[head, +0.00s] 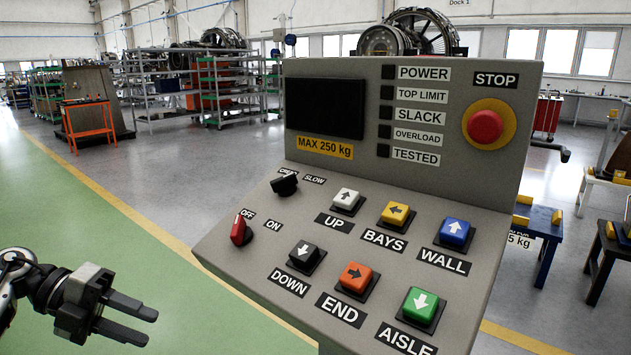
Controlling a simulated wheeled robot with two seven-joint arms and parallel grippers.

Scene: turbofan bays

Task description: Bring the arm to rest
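My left gripper (139,322) is at the lower left of the head view, open and empty. Its two dark fingers are parallel with a gap between them and point right. It is apart from the control panel, to the left of its lower edge. The grey control panel (460,275) fills the middle and right. It carries a red STOP button (485,127), a dark screen (325,108), a red OFF/ON switch (240,230), a black knob (284,185) and several coloured arrow buttons. The red switch's handle leans toward OFF. My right gripper is not in view.
Green floor (60,215) with a yellow line lies open on the left. An orange cart (88,125) and metal shelving (165,85) stand farther back. Blue stands (535,245) with yellow blocks are at the right. Turbofan engines (420,32) stand behind the panel.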

